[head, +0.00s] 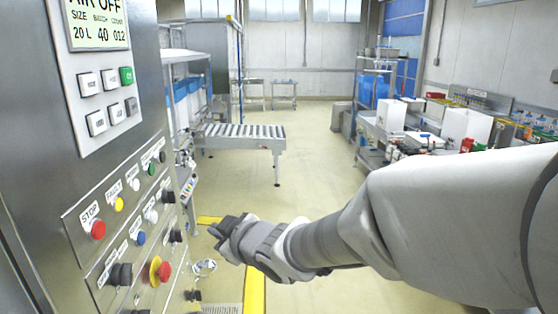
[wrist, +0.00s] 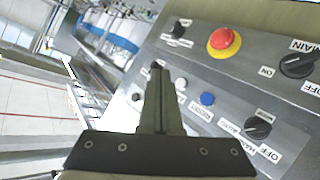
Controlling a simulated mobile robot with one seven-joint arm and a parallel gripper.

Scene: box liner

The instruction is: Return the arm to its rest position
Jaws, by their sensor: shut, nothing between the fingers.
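My gripper (head: 226,226) is at the end of my arm, which reaches in from the right in the head view. In the wrist view my gripper (wrist: 158,72) has its fingers together with nothing between them. It is in front of the control panel (head: 75,215) and appears apart from it, though the exact gap cannot be told. The panel carries a red STOP button (head: 98,229), a blue button (head: 141,238) and a red emergency button on a yellow base (head: 163,272). The emergency button also shows in the wrist view (wrist: 222,40), with the blue button (wrist: 207,99) below it.
A display with white keys and one green key (head: 126,75) is above the panel. A roller conveyor (head: 240,133) stands ahead. A workbench (head: 372,133) with boxes and tools stands on the right. The floor (head: 315,180) between them is clear, with a yellow line (head: 255,290) near the panel.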

